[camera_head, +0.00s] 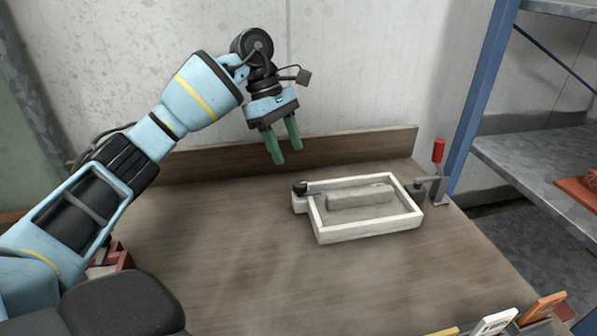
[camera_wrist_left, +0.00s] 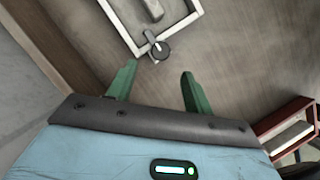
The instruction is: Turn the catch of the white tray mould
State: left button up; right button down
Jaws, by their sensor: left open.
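The white tray mould (camera_head: 365,234) is a shallow rectangular frame on the wooden bench, with a grey block (camera_head: 360,197) lying inside. Its catch (camera_head: 300,188), a dark round knob with a short lever, sits at the left back corner of the frame. In the left wrist view the catch (camera_wrist_left: 160,49) shows just beyond my fingertips, its lever lying over the rim of the mould (camera_wrist_left: 120,24). My left gripper (camera_head: 287,155) is open and empty, above the bench and apart from the catch, its green fingers pointing down. In the wrist view the gripper (camera_wrist_left: 158,72) has a clear gap between its fingers. My right gripper is not in view.
A clamp with a red handle (camera_head: 438,151) stands at the mould's right end. A low wooden board (camera_head: 350,146) runs along the back. Cards (camera_head: 495,322) stand at the front right edge. A red box (camera_wrist_left: 290,118) shows in the wrist view.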

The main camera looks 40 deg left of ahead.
aim_at(300, 183)
pick_arm(q)
jog(key=x, duration=0.6)
jog(key=shift+s+d+f, duration=0.1)
jog(key=shift+d+f, duration=0.05)
jog(key=shift+f, duration=0.05)
jog(key=shift+d+f, duration=0.25)
jog(key=shift+f, duration=0.4)
jog(key=shift+c, duration=0.4)
jog(key=c, duration=0.9)
